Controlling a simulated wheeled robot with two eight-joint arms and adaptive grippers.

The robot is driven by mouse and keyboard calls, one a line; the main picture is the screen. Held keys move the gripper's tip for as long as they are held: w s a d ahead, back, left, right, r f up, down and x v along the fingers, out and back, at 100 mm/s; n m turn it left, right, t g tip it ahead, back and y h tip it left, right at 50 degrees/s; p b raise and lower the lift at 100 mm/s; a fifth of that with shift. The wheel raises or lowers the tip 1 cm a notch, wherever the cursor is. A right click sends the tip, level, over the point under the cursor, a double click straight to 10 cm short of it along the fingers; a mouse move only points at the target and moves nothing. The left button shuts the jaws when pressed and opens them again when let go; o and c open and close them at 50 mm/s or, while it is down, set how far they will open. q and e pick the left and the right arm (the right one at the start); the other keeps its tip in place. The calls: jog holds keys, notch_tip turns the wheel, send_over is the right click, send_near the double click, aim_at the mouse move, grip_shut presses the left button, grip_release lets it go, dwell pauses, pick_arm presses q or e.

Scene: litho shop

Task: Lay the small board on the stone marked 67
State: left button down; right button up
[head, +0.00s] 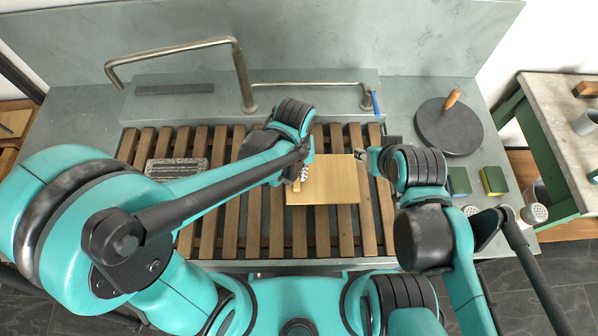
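A small light-wood board (330,184) shows over the middle of the slatted rack in the head view. I cannot tell whether it rests on the slats or is slightly above them. My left gripper (299,183) is at the board's left edge, overlapping it; its fingers are mostly hidden by my arm. My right gripper (361,156) is close to the board's upper right corner, with its fingertips small and partly hidden. A grey speckled slab (178,168) lies on the slats at the left, partly behind my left arm. No number 67 is readable.
The slatted wooden rack (257,215) fills the sink. A bent metal pipe (240,75) and a blue-tipped tap (374,100) stand behind. At right are a dark disc with a wooden handle (447,128), two sponges (494,181) and a shaker (537,212).

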pick_arm(q)
jog(key=w+f, duration=0.1)
jog(key=w, duration=0.1)
jog(key=w+f, duration=0.1)
jog(key=w, duration=0.1)
jog(key=shift+f+b, duration=0.3)
jog(key=shift+b, duration=0.1)
notch_tip(320, 180, down, 4)
jog(key=shift+r+b, duration=0.1)
jog(key=shift+b, duration=0.75)
jog(key=shift+s, duration=0.1)
jog(key=c, duration=1.9)
grip_release()
jog(key=o, duration=0.4)
jog(key=shift+o, duration=0.2)
